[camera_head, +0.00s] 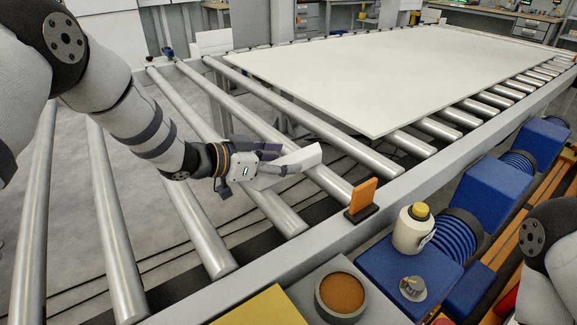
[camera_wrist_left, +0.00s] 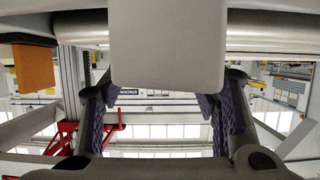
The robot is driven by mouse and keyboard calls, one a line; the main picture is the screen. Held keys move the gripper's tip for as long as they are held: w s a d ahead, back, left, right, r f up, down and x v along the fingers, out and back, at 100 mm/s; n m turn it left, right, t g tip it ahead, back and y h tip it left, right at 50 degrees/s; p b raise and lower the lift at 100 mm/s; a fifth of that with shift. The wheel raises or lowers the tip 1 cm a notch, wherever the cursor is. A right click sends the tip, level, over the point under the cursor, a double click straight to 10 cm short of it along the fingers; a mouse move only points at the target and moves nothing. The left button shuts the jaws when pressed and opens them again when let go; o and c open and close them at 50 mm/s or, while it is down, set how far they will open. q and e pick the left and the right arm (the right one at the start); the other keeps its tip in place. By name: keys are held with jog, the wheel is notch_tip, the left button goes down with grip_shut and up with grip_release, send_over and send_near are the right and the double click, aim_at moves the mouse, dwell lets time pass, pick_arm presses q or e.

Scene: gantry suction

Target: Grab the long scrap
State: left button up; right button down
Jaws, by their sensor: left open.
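A pale, off-white strip, which looks like the long scrap (camera_head: 302,157), lies on the rollers at my left gripper (camera_head: 284,160). In the left wrist view, a pale flat piece (camera_wrist_left: 168,45), apparently the same scrap, comes in from the top between the fingers. My left gripper also shows in that view (camera_wrist_left: 165,112), with its purple-padded fingers wide apart on either side of the piece. I cannot tell whether either pad touches it. Part of the scrap is hidden by the gripper. My right gripper is not in view.
A large white sheet (camera_head: 400,75) lies on the rollers behind. An orange block (camera_head: 362,195) stands on the frame rail, near the gripper. A cream bottle (camera_head: 411,233), a blue machine unit (camera_head: 497,195) and a round brown-filled pot (camera_head: 342,294) are at the front right.

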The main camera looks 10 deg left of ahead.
pick_arm(q)
jog(key=shift+w+d+f, duration=0.25)
jog(key=shift+w+d, duration=0.1)
jog(key=shift+w, duration=0.05)
jog(key=shift+r, duration=0.1)
grip_shut()
jog(key=shift+r, duration=0.1)
